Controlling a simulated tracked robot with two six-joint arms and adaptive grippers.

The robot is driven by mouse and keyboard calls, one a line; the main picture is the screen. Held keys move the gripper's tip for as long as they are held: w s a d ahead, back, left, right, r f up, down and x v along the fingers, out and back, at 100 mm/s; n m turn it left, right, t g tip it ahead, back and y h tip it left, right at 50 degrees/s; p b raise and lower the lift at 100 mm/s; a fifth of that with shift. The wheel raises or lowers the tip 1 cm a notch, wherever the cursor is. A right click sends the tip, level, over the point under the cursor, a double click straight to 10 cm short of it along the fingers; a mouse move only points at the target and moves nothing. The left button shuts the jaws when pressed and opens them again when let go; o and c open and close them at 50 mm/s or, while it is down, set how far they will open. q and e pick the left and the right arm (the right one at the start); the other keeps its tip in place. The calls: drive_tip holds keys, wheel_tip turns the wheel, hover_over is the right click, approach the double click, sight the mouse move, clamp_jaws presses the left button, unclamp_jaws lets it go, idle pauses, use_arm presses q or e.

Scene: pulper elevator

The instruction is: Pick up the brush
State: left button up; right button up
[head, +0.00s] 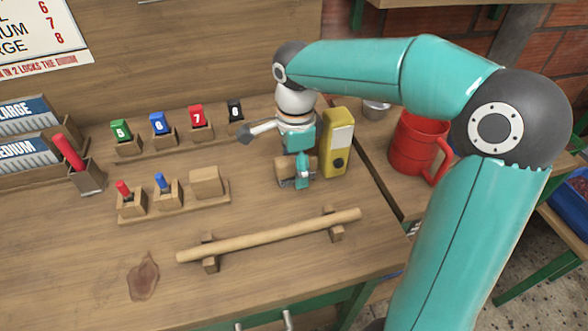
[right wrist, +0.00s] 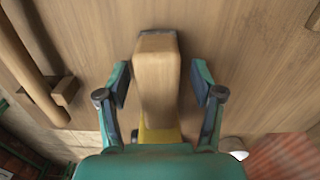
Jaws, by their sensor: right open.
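The brush appears to be the pale wooden piece (right wrist: 157,80) with a dark edge, in the middle of the right wrist view. In the head view only parts of its wood (head: 312,164) show around my gripper. My right gripper (head: 296,181) points down over it. In the right wrist view my right gripper (right wrist: 160,88) is open, with one finger on each side of the brush and a visible gap on both sides. Its bristles cannot be made out. My left gripper is not in view.
A yellow device (head: 337,143) stands close to the right of my gripper. A wooden rod (head: 270,236) lies on two supports in front. Racks with numbered tags (head: 160,140) and small holders (head: 168,200) stand to the left. A red jug (head: 416,145) stands at the right.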

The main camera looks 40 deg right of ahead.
drive_tip(key=shift+f, duration=0.4)
drive_tip(key=shift+c, duration=0.4)
clamp_jaws()
drive_tip(key=shift+r, duration=0.1)
wheel_tip(320, 180, up, 20)
drive_tip(key=p, duration=0.4)
drive_tip(key=shift+p, duration=0.35)
